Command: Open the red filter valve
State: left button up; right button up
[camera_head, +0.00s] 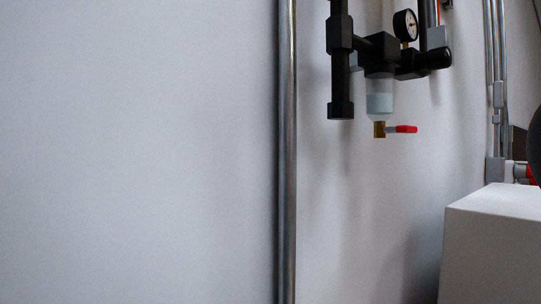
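The red filter valve handle (405,129) is a small red lever that points to the right, about level, from a brass valve body (379,130). The brass body sits under a clear filter bowl (379,100) with pale liquid-like content. The bowl hangs below a black filter block (379,60) on the wall. Neither of my grippers is in the head view, and nothing touches the red lever.
A round gauge (405,25) and black pipes (341,70) surround the filter. A vertical metal pipe (287,150) runs down the wall to the left. A white box (495,240) stands at lower right. The space below the valve is clear.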

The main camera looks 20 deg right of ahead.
aim_at(403, 130)
jog(key=k, duration=1.5)
